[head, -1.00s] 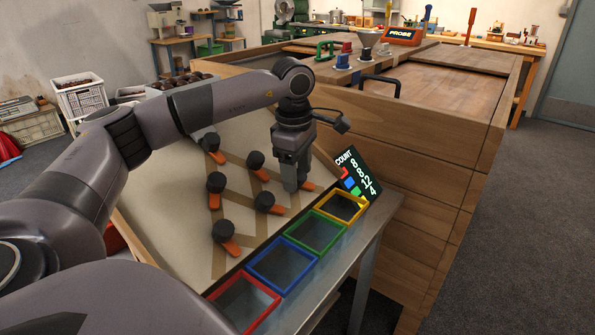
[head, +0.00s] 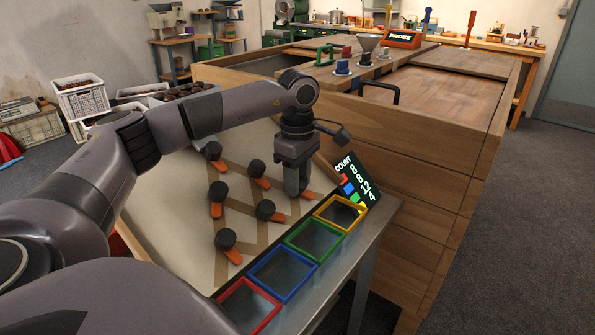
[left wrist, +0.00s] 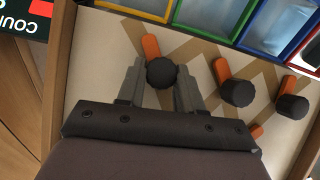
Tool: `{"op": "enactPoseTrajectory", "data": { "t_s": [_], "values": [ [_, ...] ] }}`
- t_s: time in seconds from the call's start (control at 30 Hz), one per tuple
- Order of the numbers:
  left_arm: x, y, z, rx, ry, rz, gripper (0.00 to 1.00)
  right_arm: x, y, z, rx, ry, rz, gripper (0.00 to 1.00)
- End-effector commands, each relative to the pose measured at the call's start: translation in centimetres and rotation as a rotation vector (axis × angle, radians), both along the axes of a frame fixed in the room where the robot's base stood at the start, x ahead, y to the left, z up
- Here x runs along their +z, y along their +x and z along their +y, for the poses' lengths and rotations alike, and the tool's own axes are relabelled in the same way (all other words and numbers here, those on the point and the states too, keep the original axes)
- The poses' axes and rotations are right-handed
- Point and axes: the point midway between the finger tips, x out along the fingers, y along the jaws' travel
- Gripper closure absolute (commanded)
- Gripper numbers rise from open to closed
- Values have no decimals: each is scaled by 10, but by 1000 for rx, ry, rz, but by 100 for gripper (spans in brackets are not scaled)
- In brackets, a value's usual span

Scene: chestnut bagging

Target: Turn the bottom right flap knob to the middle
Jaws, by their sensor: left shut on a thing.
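The sloped board (head: 160,200) carries several black round knobs with orange flaps. My left gripper (head: 301,190) points down at the lower right part of the board, near the yellow-rimmed bin (head: 341,213). It is shut on the bottom right flap knob, which it hides in the head view. The orange flap of that knob (head: 309,195) shows beside the fingertips. In the left wrist view, the knob (left wrist: 161,73) sits between the two fingers (left wrist: 160,85), and its flap (left wrist: 151,47) points up toward the bins, tilted slightly left. My right gripper is not in view.
Neighbouring knobs (head: 265,209) and (left wrist: 238,93) sit close by. Green (head: 314,241), blue (head: 283,273) and red (head: 249,306) bins line the lower edge. A count display (head: 357,180) and a wooden cabinet (head: 440,150) stand right of the gripper. Chestnuts (head: 185,90) lie at the top.

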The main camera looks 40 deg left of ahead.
Motion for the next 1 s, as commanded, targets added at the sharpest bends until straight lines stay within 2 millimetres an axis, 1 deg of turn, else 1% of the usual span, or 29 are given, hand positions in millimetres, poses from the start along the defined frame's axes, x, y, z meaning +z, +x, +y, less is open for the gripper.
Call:
{"op": "enactPoseTrajectory", "data": {
  "t_s": [0.03,0.23,0.5,0.73,1.0],
  "values": [
    [5,0,-2,-30,-5,24,95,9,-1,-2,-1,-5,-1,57],
    [5,1,-2,-171,-16,104,95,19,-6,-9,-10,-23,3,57],
    [2,3,-2,-341,-25,201,95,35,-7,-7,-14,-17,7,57],
    [0,4,-2,-436,-30,254,95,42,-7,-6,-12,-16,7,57],
    [-1,4,-2,-480,-33,277,95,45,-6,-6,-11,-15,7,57]
  ]
}}
